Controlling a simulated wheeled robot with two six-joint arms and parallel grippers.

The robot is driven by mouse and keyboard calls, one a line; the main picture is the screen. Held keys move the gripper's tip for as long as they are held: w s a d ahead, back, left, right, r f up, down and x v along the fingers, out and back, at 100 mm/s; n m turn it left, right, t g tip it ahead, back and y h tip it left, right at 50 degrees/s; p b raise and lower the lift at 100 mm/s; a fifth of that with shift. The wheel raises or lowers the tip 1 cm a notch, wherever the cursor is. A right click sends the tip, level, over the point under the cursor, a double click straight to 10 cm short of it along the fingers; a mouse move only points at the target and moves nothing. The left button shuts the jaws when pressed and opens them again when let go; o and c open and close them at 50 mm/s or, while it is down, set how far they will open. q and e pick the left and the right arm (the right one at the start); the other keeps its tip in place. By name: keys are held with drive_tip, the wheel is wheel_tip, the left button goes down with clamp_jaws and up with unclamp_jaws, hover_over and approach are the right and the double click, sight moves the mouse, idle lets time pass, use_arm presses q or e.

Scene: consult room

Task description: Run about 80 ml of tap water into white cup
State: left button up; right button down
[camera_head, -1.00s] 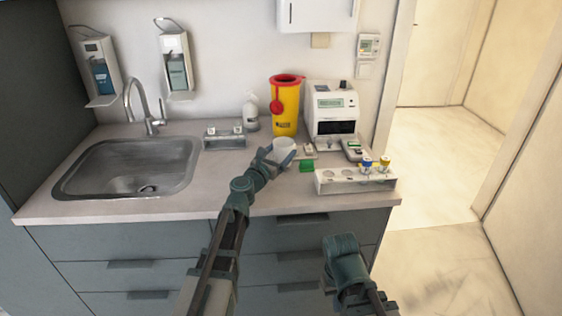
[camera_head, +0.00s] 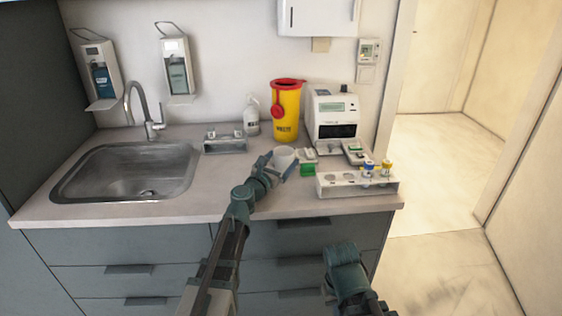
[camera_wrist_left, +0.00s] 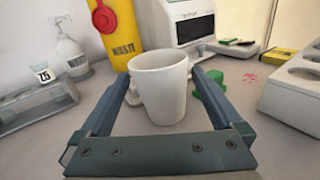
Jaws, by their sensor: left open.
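The white cup (camera_head: 284,156) stands upright on the counter, right of the sink. My left gripper (camera_head: 275,164) is open with its fingers on either side of the cup. In the left wrist view the cup (camera_wrist_left: 158,88) is between the two fingers (camera_wrist_left: 163,98), its handle at the left near the left finger; I cannot tell whether they touch. The sink (camera_head: 128,172) with its curved tap (camera_head: 147,108) is at the left; no water shows. My right gripper's fingertips are not seen; only my right arm shows at the bottom.
A yellow waste bin (camera_head: 286,112) and a white device (camera_head: 333,118) stand behind the cup. A white rack (camera_head: 340,184) with tubes is to the right, a green item (camera_head: 307,170) close by. A metal holder (camera_head: 225,145) and spray bottle (camera_head: 251,118) stand between sink and bin.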

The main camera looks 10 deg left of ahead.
use_arm(q)
drive_tip(key=v, duration=1.2)
drive_tip(key=shift+r, duration=0.1)
